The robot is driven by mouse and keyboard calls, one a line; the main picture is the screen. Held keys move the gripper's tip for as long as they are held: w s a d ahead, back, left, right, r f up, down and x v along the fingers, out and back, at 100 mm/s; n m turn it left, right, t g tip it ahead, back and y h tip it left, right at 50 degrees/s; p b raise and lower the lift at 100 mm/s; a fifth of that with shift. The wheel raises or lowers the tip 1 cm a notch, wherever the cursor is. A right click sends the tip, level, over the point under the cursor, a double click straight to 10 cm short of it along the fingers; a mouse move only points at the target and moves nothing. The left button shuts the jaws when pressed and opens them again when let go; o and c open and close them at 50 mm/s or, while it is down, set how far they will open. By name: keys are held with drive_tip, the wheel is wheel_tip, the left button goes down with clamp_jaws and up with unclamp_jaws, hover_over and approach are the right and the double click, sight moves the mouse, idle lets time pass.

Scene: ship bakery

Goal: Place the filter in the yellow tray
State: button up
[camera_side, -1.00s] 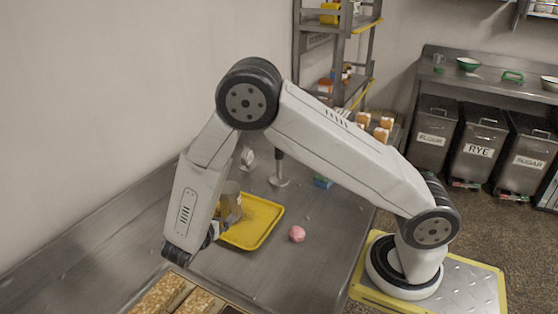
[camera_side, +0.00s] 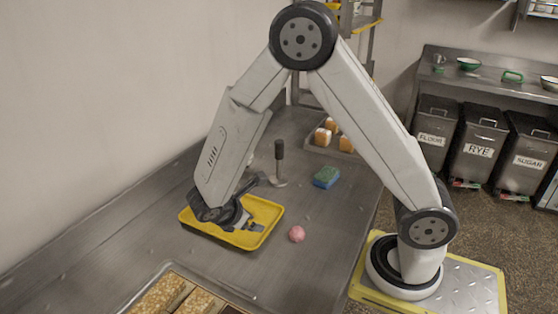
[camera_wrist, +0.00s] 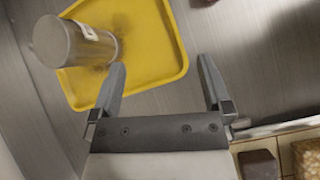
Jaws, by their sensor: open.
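The yellow tray (camera_side: 262,212) lies on the steel counter, partly covered by my arm in the side view. It also shows in the wrist view (camera_wrist: 150,45). A grey metal cylinder with a pale label (camera_wrist: 72,42), which appears to be the filter, is at the tray's left part in the wrist view. Its right end shows against the yellow floor; I cannot tell if it stands or lies. In the side view my gripper (camera_side: 250,226) is low at the tray.
A pink round object (camera_side: 297,234) lies right of the tray. A green-blue sponge (camera_side: 326,177) and a dark-handled tool (camera_side: 279,165) are behind it. A container of seeded bread (camera_side: 158,294) is at the front. The counter right of the pink object is clear.

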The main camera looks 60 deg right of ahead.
drive_tip(key=s+a+r+m+t+y, duration=0.1)
drive_tip(key=s+r+m+t+y, duration=0.2)
drive_tip(key=m, duration=1.1)
drive_tip(key=s+r+y, duration=0.2)
drive_tip(key=s+y, duration=0.2)
drive_tip(key=y, duration=0.1)
drive_tip(key=shift+a+r, duration=0.3)
drive_tip(key=shift+a, duration=0.1)
